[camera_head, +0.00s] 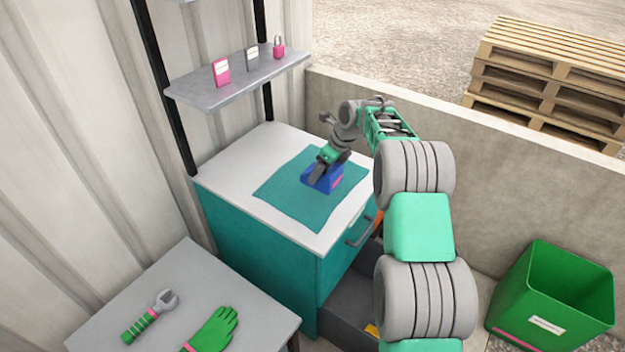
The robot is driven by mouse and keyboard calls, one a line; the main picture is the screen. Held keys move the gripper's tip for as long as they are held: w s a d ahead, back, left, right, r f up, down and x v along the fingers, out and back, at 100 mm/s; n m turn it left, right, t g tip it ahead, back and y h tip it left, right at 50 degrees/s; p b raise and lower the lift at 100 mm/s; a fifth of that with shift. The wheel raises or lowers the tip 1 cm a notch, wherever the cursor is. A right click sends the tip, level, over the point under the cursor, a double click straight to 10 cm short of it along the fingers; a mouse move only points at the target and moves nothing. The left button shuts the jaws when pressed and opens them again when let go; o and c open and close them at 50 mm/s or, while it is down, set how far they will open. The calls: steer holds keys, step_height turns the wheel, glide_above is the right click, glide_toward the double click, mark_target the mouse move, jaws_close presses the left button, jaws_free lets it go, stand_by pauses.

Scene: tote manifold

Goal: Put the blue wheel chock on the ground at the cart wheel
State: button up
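The blue wheel chock (330,184) sits on a teal mat (295,203) on top of the cabinet. It has a pink mark on its right side. My gripper (318,177) is down at the chock, with a grey finger in front of its left part. The far finger is hidden, so I cannot tell whether the fingers are closed on it. No cart wheel can be made out; my arm covers much of the floor to the right of the cabinet.
A teal cabinet (262,250) with a white top carries the mat. A shelf (235,82) hangs behind it. A grey table (190,262) holds a wrench (150,316) and green glove (213,330). A green bin (540,325) stands right. Pallets (545,80) lie beyond the low wall (480,150).

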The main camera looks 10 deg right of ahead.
steer(key=w+a+f, duration=0.2)
steer(key=f, duration=0.1)
steer(key=w+f+p, duration=0.1)
steer(key=f, duration=0.1)
steer(key=shift+a, duration=0.4)
steer(key=f, duration=0.2)
steer(key=f+p, duration=0.1)
steer(key=shift+w+a+f+p, duration=0.1)
steer(key=shift+w+f+p, duration=0.1)
steer(key=shift+f+p, duration=0.15)
steer(key=shift+s+f+b, duration=0.2)
steer(key=shift+f+b, duration=0.3)
steer(key=shift+f, duration=0.25)
steer(key=shift+c, duration=1.2)
steer(key=o, duration=1.9)
steer(key=shift+s+f, duration=0.1)
